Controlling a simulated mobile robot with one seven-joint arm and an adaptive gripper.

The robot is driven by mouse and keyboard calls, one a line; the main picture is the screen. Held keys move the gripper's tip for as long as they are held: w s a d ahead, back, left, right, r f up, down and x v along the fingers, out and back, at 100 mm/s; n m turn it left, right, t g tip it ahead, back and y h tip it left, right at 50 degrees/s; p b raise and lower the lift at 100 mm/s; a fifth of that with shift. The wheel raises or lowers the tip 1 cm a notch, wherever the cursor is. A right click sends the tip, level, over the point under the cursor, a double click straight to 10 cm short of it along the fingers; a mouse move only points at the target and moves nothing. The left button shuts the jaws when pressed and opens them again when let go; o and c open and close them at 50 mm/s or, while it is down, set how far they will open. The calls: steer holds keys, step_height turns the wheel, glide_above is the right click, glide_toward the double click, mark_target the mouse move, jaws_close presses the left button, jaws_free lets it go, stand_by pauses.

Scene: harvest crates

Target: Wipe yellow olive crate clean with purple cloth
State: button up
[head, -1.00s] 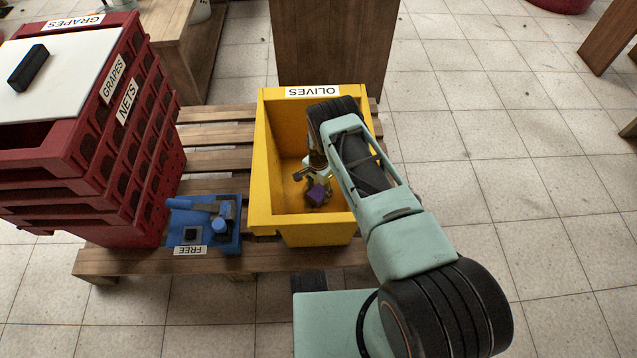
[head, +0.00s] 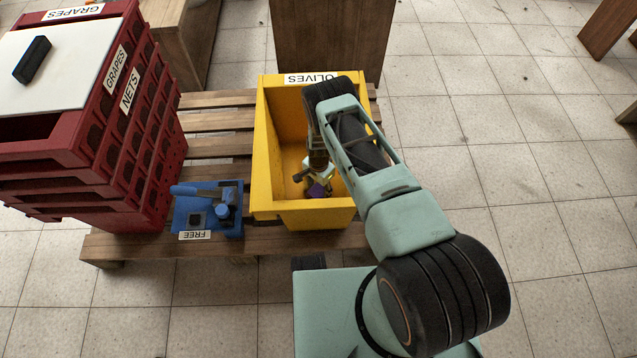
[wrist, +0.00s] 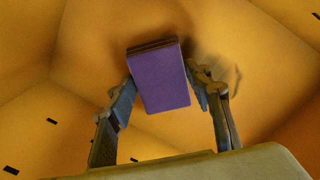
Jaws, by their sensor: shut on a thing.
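The yellow olive crate (head: 262,165) stands on the wooden pallet with an OLIVES label on its far rim. My gripper (head: 319,184) is down inside the crate, shut on the purple cloth (head: 318,190). In the wrist view the purple cloth (wrist: 160,78) is a folded pad between the two fingers of my gripper (wrist: 160,92). Crate surface fills the view behind it, with a dark shadow beside the cloth; I cannot tell whether the cloth touches it. A few small dark marks (wrist: 52,121) show at the lower left of the wrist view. My arm hides the crate's right side.
A stack of red crates (head: 150,150) labelled GRAPES and NETS stands left, topped by a white board (head: 50,70) with a black block (head: 32,59). A blue tray (head: 225,230) labelled FREE holds blue items. Pallet slats (head: 215,120) lie bare between stack and yellow crate.

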mark_target(314, 196)
steer(key=shift+s+f+p, duration=0.1)
steer(key=shift+s+p, duration=0.35)
steer(key=shift+s, duration=1)
steer(key=shift+w+a+b, duration=0.1)
steer(key=shift+a+b, duration=0.45)
steer(key=shift+a, duration=0.45)
steer(key=w+b, duration=0.3)
steer(key=shift+w+f+b, duration=0.1)
steer(key=shift+b, duration=0.25)
steer(key=shift+w+b, duration=0.5)
steer(key=w+b, duration=0.2)
steer(key=b, duration=0.1)
steer(key=shift+w, duration=0.15)
steer(key=shift+w+r+b, duration=0.25)
steer(key=shift+w+b, duration=0.3)
steer(key=shift+w+f, duration=0.2)
steer(key=shift+w, duration=3)
steer(key=shift+w+r, duration=0.1)
steer(key=shift+w, duration=0.3)
